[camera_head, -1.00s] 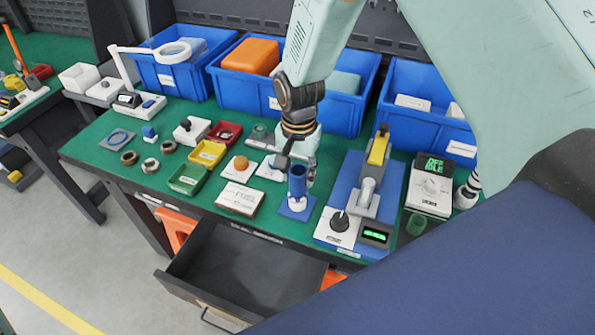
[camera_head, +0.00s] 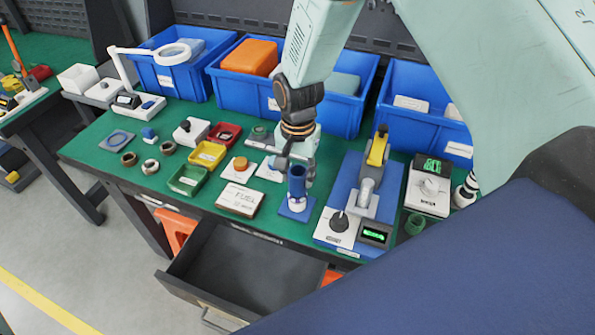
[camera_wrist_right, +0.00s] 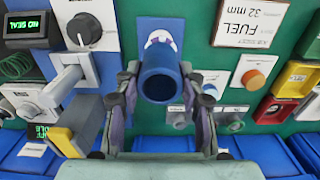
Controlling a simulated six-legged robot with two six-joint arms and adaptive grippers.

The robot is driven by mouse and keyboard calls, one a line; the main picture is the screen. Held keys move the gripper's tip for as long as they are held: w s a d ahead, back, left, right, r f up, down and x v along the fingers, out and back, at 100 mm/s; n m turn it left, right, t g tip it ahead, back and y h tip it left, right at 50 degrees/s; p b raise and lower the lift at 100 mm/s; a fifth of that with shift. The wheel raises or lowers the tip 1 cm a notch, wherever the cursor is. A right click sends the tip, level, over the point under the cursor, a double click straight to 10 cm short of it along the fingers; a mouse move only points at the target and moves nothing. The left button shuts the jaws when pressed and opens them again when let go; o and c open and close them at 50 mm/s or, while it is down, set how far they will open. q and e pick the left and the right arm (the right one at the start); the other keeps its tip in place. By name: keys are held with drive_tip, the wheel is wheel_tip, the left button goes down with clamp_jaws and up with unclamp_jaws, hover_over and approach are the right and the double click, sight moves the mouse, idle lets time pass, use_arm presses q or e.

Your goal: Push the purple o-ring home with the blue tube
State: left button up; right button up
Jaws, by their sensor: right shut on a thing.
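My right gripper (camera_head: 297,170) points down and is shut on the blue tube (camera_head: 297,186). The tube stands upright over a white fitting (camera_head: 296,206) on a small blue plate (camera_head: 284,211). In the right wrist view, the tube (camera_wrist_right: 160,82) is between the two fingers of the gripper (camera_wrist_right: 162,98), with its open end toward the camera. The white fitting (camera_wrist_right: 158,38) shows just beyond the tube. I cannot make out the purple o-ring; the tube and fingers may hide it. My left gripper is out of view.
A blue-based lever device (camera_head: 368,190) with a black knob stands right of the tube. A white "FUEL" box (camera_head: 240,203) and small coloured trays (camera_head: 207,154) lie left. Blue bins (camera_head: 345,105) line the back. An open drawer (camera_head: 245,265) juts out below the front edge.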

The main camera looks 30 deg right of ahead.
drive_tip(key=shift+d, duration=0.2)
drive_tip(key=shift+a, duration=0.3)
drive_tip(key=shift+d+p, duration=0.1)
drive_tip(key=shift+p, duration=0.35)
idle(0.6)
drive_tip(key=shift+f+b, duration=0.6)
drive_tip(key=shift+f, duration=0.6)
idle(0.7)
drive_tip(key=shift+r, duration=0.1)
wheel_tip(320, 180, up, 5)
drive_tip(key=p, duration=0.4)
drive_tip(key=shift+r+p, duration=0.15)
drive_tip(key=shift+p, duration=0.25)
